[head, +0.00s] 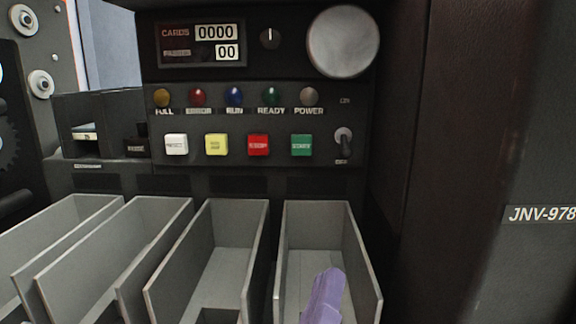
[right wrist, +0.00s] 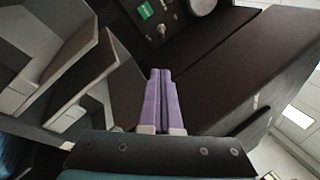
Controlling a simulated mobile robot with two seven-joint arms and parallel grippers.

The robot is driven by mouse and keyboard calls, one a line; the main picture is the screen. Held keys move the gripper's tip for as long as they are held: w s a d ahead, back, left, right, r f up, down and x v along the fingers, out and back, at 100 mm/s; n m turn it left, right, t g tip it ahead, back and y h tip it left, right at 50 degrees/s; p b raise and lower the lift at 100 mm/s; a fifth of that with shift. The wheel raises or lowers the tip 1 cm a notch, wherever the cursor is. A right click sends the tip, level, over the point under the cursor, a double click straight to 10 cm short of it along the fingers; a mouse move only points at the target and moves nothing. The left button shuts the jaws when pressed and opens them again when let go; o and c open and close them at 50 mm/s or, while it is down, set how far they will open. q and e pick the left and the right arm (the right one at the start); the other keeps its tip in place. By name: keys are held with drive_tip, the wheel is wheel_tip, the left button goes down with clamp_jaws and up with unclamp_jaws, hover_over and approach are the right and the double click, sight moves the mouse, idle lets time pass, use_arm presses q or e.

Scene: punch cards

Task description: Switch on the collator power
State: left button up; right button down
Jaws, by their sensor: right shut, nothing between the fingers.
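The collator's dark control panel (head: 260,120) fills the middle of the head view. Its power toggle switch (head: 343,141) is a small metal lever at the panel's right, below the grey POWER lamp (head: 309,95). The lamp looks unlit. I cannot tell for certain which way the lever points. My right gripper (head: 324,290) shows its purple fingers in front of the rightmost bin, below the switch and apart from it. In the right wrist view its fingers (right wrist: 160,75) are shut together with nothing between them, and the panel is beyond them. My left gripper is not in view.
Grey open-topped bins (head: 345,240) stand in a row below the panel. White, yellow, red and green (head: 302,145) buttons sit left of the switch. A large round knob (head: 343,41) is above. A dark cabinet wall (head: 440,200) stands to the right.

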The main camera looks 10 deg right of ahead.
sight(345, 145)
drive_tip(key=b+x, duration=0.1)
drive_tip(key=x, duration=1.8)
drive_tip(key=shift+w, duration=0.1)
drive_tip(key=shift+r, duration=0.1)
